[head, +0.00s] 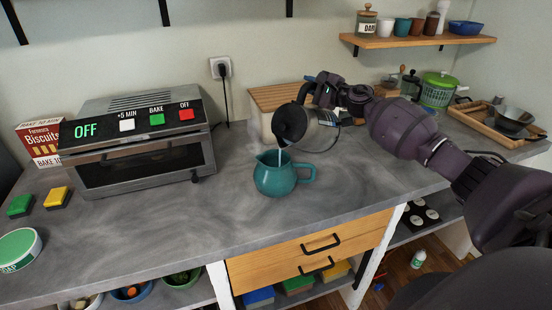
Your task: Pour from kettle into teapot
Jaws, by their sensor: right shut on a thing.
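The teal teapot (275,178) stands upright on the grey counter, lidless, with its spout to the left and its handle to the right. The kettle (312,138), steel with a black end, is tilted over to the left just above the teapot. A thin pale stream runs from the kettle down to the teapot's open top. My right gripper (322,92) is shut on the kettle at its upper side, and its fingers are partly hard to make out against the dark handle. My left gripper is not in view.
A toaster oven (140,150) stands left of the teapot. A wooden-topped box (275,97) is behind the kettle. A green-lidded container (438,88) and a wooden tray (480,122) stand at the right. The counter in front of the teapot is clear.

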